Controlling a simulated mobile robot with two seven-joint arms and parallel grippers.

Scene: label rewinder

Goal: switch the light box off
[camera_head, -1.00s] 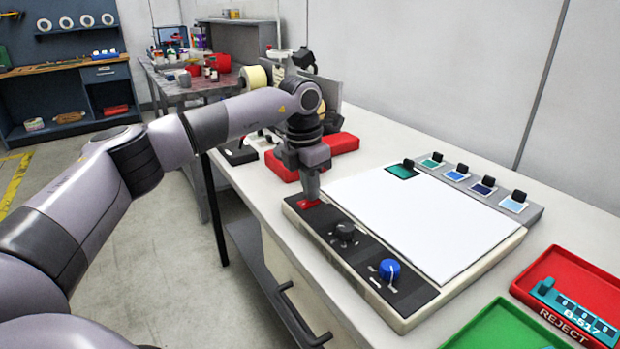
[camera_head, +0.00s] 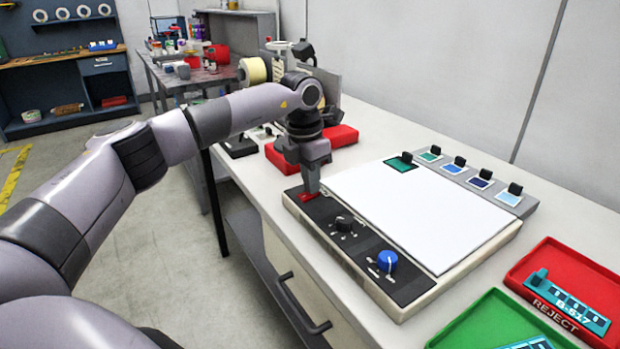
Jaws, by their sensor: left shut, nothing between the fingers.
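The light box (camera_head: 425,222) lies on the white bench with a plain white top panel. Its dark control strip (camera_head: 362,262) runs along the left side. A red switch (camera_head: 308,197) sits at the far end of the strip, partly hidden by my left gripper (camera_head: 309,190). A black knob (camera_head: 344,222) and a blue knob (camera_head: 387,261) are nearer. My left gripper is shut and points down, its tips at the red switch; I cannot tell whether they touch it. My right gripper is not in view.
A grey rack with several colour swatches (camera_head: 481,183) stands along the box's far right side. A red REJECT tray (camera_head: 560,262) and a green tray (camera_head: 492,318) lie at the right front.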

